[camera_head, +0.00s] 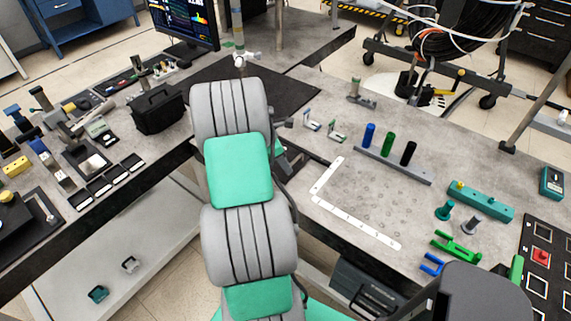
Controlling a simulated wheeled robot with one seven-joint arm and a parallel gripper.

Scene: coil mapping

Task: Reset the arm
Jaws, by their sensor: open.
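My own arm (238,170), with ribbed grey links and green covers, rises through the middle of the view. Its upper end stands over the dark mat (290,90) area of the bench. I cannot make out my gripper or its fingertips in this view. The arm hides part of the bench corner and the floor behind it.
The right bench (350,185) holds a white L-shaped strip (358,222), a rack (393,162) with blue, green and black cylinders, a teal block (480,202) and a green bracket (457,247). A black case (158,108) stands on the left bench. A dark grey block (482,292) fills the lower right.

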